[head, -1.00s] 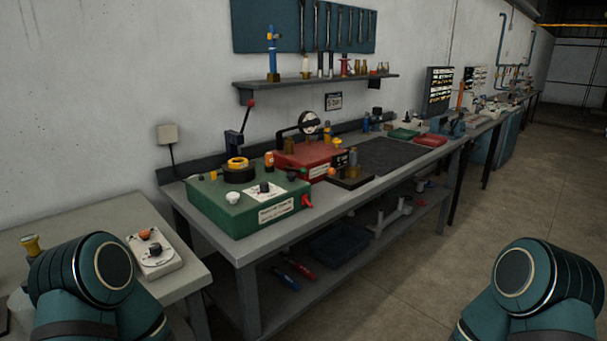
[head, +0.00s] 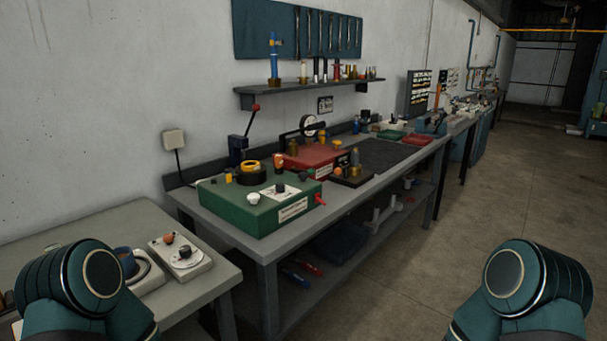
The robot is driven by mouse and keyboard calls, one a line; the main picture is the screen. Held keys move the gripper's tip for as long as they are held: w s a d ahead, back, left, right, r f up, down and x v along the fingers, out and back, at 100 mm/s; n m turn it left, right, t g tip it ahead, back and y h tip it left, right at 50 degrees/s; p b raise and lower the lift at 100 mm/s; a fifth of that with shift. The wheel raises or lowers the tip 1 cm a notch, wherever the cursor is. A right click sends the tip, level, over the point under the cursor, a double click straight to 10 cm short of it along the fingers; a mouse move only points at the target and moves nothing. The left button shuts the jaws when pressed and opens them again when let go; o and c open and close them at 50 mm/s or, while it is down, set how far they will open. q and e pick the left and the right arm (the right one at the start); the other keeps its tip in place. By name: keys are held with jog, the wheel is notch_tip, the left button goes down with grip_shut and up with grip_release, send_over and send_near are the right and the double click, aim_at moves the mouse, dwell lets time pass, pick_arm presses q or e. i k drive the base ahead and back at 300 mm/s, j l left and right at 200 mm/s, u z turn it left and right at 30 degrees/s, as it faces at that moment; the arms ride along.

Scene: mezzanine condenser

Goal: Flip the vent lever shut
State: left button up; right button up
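I cannot tell for certain which part is the vent lever. A tall black lever with a red knob (head: 254,108) stands tilted at the back of the workbench. A green box (head: 250,216) at the bench's near end has a small red lever-like fitting (head: 319,199) on its right side. A red box (head: 310,157) with a round gauge (head: 309,125) sits behind it. Neither of my grippers is in view; only rounded teal parts of my arms show at the lower left and lower right, apart from the bench.
A wall shelf (head: 310,88) holds small fittings. The concrete floor (head: 430,250) right of the workbench (head: 285,246) is clear.

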aim_at(310, 172)
jog(key=k+j+z, duration=0.1)
jog(key=j+z, duration=0.25)
jog(key=j, duration=0.9)
jog(key=i+l+u, duration=0.2)
jog(key=i+l, duration=0.2)
jog(key=l, duration=0.25)
jog(key=i+l+u, duration=0.1)
jog(key=l, duration=0.25)
jog(key=i+l+u, duration=0.1)
jog(key=i+l, duration=0.15)
jog(key=i+l+u, duration=0.1)
jog(key=l, duration=0.4)
jog(key=i+l+u, duration=0.1)
jog(key=i+l, duration=0.15)
jog(key=l, duration=0.15)
jog(key=i+l+u, duration=0.1)
jog(key=l, duration=0.25)
jog(key=i+l+u, duration=0.1)
jog(key=l, duration=0.35)
